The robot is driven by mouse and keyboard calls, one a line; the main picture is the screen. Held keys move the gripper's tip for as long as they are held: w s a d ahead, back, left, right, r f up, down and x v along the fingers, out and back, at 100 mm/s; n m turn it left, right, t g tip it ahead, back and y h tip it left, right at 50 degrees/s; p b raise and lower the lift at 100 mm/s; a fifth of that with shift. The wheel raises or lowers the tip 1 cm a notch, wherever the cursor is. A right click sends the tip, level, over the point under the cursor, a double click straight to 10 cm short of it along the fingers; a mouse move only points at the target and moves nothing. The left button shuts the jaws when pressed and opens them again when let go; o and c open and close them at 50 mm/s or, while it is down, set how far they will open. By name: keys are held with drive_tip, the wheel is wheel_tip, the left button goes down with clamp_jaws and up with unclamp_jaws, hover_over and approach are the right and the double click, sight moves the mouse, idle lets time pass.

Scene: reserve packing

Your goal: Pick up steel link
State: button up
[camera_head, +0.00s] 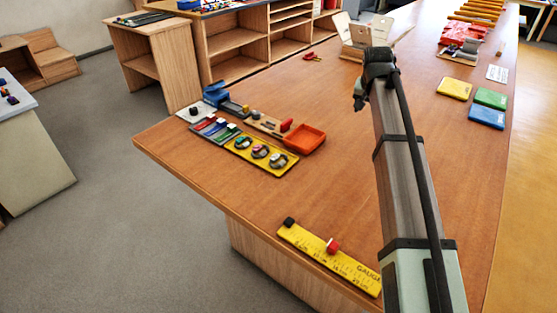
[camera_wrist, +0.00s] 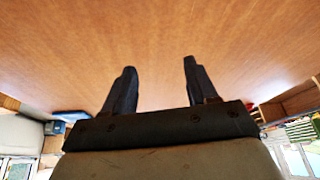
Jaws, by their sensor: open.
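My gripper (camera_head: 361,98) is above the wooden table (camera_head: 330,195), right of centre in the head view. In the wrist view its two dark fingers (camera_wrist: 159,66) stand apart with only bare wood between them, so it is open and empty. I cannot single out the steel link for certain. A yellow tray (camera_head: 262,168) on the left of the table holds three small round grey pieces, one of them in the middle (camera_head: 260,152), with coloured bits on them. They are too small to identify. My gripper is well to the right of this tray and touches nothing.
An orange-red tray (camera_head: 304,139) and a tray of coloured strips (camera_head: 213,129) flank the yellow one. A yellow gauge (camera_head: 330,259) lies along the front edge. Yellow, green and blue cards (camera_head: 487,117) lie at right. A pale open box (camera_head: 353,37) stands behind. The table's middle is clear.

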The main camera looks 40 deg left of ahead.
drive_tip(key=s+a+r+m+g, duration=0.1)
drive_tip(key=s+a+r+g, duration=0.1)
drive_tip(key=s+a, duration=0.9)
drive_tip(key=r+m+g+h, duration=0.1)
drive_tip(key=r+m+g, duration=0.1)
drive_tip(key=g, duration=0.1)
hover_over(277, 156)
drive_tip(key=s, duration=0.1)
drive_tip(key=f, duration=0.9)
drive_tip(key=d+f, duration=0.1)
drive_tip(key=f, duration=0.3)
drive_tip(key=shift+s+f, duration=0.2)
drive_tip(key=shift+f, duration=0.2)
drive_tip(key=c, duration=0.8)
